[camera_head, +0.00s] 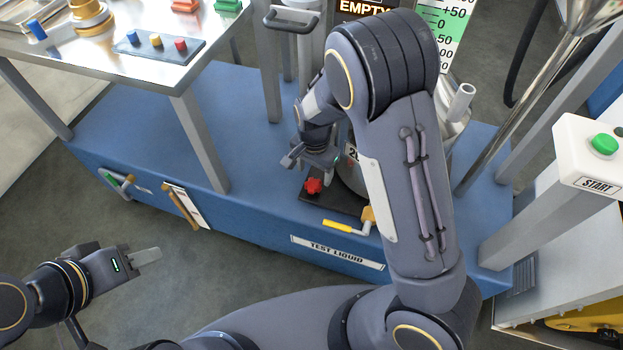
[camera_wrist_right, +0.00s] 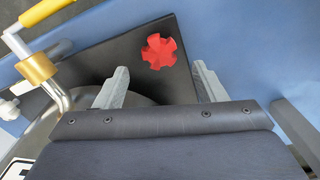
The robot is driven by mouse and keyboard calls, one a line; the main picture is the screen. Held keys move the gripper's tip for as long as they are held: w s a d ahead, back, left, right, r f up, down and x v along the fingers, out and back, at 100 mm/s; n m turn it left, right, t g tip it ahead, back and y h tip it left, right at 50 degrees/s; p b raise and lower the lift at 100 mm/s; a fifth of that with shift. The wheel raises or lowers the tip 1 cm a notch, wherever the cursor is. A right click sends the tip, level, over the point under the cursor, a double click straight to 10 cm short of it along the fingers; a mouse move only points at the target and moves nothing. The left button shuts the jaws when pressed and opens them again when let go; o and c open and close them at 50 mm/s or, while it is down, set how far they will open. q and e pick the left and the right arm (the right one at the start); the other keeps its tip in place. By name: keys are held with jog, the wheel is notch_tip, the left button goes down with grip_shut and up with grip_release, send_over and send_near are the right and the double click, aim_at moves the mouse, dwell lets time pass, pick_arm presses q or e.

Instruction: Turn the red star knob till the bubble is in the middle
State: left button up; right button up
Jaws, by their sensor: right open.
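The red star knob (camera_head: 312,186) sits on a dark plate (camera_head: 340,199) on the blue base. In the right wrist view the knob (camera_wrist_right: 159,52) lies ahead of and between the two fingers, apart from both. My right gripper (camera_head: 313,164) is open and empty, just above and behind the knob; it also shows in the right wrist view (camera_wrist_right: 160,85). My left gripper (camera_head: 150,256) is over the floor at the lower left, away from the base; its finger gap cannot be made out. No bubble level shows in either view; my right arm covers part of the plate area.
A yellow-handled valve (camera_head: 343,227) stands right of the knob, near the base's front edge; its brass body (camera_wrist_right: 38,69) shows in the wrist view. A steel vessel (camera_head: 349,172) is partly behind my right arm. A steel table (camera_head: 110,70) stands at left, a START button box (camera_head: 592,155) at right.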

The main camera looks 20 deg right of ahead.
aim_at(314, 183)
notch_tip(314, 183, down, 4)
jog(key=shift+f+b, duration=0.15)
jog(key=shift+b, duration=0.35)
jog(key=c, duration=1)
jog(key=shift+n, duration=0.4)
